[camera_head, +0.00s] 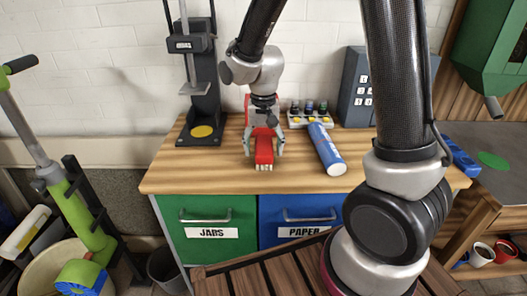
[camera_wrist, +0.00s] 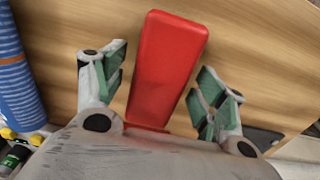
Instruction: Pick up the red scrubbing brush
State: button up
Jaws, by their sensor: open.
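The red scrubbing brush (camera_head: 264,150) is on the wooden workbench (camera_head: 170,178), with pale bristles at its near end. In the wrist view its red body (camera_wrist: 167,65) runs between the fingers and out past their tips. My gripper (camera_head: 264,150) is over the brush with one finger on each side. In the wrist view my gripper (camera_wrist: 160,80) is open, with a gap between each green-padded finger and the brush. The part of the brush nearest my palm is hidden behind the gripper body.
A blue and white cylinder (camera_head: 327,149) lies right of the brush. Behind it is a rack of small bottles (camera_head: 310,112). A black press stand (camera_head: 202,95) stands at the left. Green (camera_head: 208,228) and blue (camera_head: 297,217) drawers are below. Bare bench lies left of the brush.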

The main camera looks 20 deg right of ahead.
aim_at(264, 144)
jog(key=shift+f, duration=0.35)
jog(key=c, duration=1.2)
notch_tip(264, 144, up, 10)
jog(key=shift+r, duration=0.1)
